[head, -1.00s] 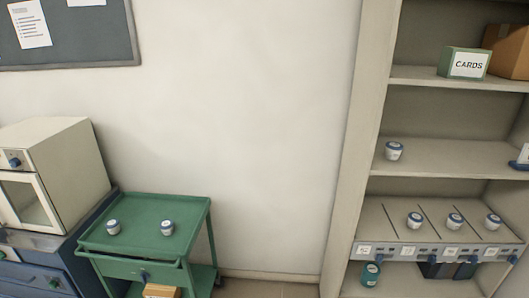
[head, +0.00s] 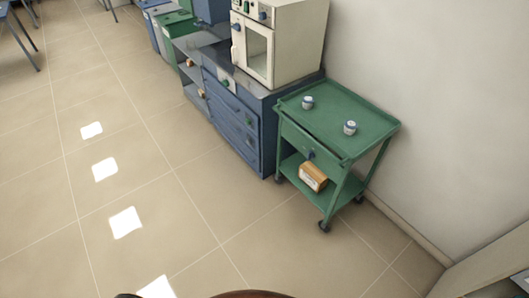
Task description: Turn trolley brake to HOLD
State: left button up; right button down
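The green trolley (head: 345,112) stands on the floor against the wall, right of the blue drawer cabinet. Two small white jars with blue markings stand on its top, a left one (head: 307,102) and a right one (head: 350,127). A dark blue knob or handle (head: 311,154) shows on its front; I cannot tell whether this is the brake or what its setting is. An orange-brown box (head: 313,176) lies on the lower shelf. Dark castors (head: 324,226) show under the legs. Neither of my grippers is in view.
A cream furnace (head: 285,42) sits on the blue drawer cabinet (head: 240,118). Green and blue bins stand farther back. A pale shelf edge (head: 490,265) is at the lower right. The tiled floor (head: 130,150) in front of the trolley is clear.

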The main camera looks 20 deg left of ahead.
aim_at(311, 154)
jog(key=u, duration=0.2)
jog(key=k, duration=0.95)
jog(key=u, duration=1.25)
jog(key=i, duration=1.55)
jog(key=z, duration=0.75)
jog(key=i, duration=0.55)
jog(key=z, duration=0.55)
